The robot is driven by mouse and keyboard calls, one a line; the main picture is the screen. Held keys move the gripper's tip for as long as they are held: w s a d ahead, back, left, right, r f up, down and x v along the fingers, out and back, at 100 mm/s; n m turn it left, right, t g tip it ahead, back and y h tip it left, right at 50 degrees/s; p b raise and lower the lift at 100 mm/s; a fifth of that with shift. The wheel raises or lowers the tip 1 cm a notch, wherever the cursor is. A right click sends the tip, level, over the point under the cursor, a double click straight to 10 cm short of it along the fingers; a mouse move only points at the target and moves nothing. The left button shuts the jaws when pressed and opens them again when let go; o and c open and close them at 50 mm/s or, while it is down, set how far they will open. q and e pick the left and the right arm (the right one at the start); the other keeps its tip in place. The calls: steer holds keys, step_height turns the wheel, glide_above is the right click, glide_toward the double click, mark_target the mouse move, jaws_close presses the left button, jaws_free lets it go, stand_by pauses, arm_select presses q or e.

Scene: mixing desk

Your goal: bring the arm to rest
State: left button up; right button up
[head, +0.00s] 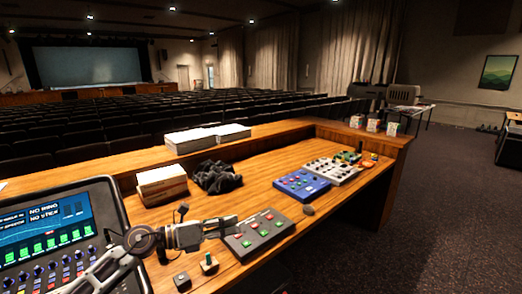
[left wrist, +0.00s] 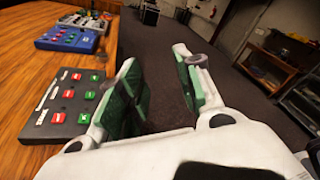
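My left gripper (head: 232,228) reaches in from the left over the wooden desk (head: 262,158), with its fingers pointing right, close to a dark grey button box (head: 258,236). In the left wrist view the left gripper (left wrist: 160,88) has its two green-padded fingers apart, with only dark floor showing between them. The grey button box (left wrist: 72,104) lies left of the fingers there, and nothing is held. From these views I cannot tell how high the gripper is above the desk. My right gripper is in neither view.
A mixing console (head: 60,235) stands at the left. A blue box (head: 302,185) and a white box (head: 333,171) lie right of centre. A dark cloth (head: 216,177) and paper stack (head: 162,184) lie behind. Small switches (head: 208,264) stand near the front edge. Open floor (head: 440,215) lies right.

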arm_select(q)
steer(key=w+a+r+n+t+y, duration=0.1)
steer(key=a+n+t+y, duration=0.5)
steer(key=n, duration=0.6)
steer(key=a+n+t+y, duration=0.1)
steer(key=n+t+y, duration=0.2)
steer(key=n+t, duration=0.65)
steer(key=s+a+f+n+g+y, duration=0.4)
steer(key=a+f+n+g+y, duration=0.3)
steer(key=f+n, duration=0.4)
steer(key=s+d+f+n+g+h, duration=0.1)
steer(key=s+f+n+g, duration=0.3)
steer(key=s+f+g, duration=0.55)
steer(key=s+d+f+n+g, duration=0.15)
steer(key=s+f+n, duration=0.4)
steer(key=s, duration=0.85)
step_height(320, 180, down, 36)
steer(key=s+a+m+g, duration=0.2)
steer(key=s, duration=0.1)
steer(key=s+a+f, duration=0.2)
steer(key=s+f, duration=0.7)
steer(key=s, duration=0.1)
steer(key=s+a+f+g, duration=0.1)
steer(key=s+a+f, duration=0.1)
steer(key=s+f, duration=0.7)
steer(key=shift+s+a+f, duration=0.3)
steer(key=shift+s, duration=0.8)
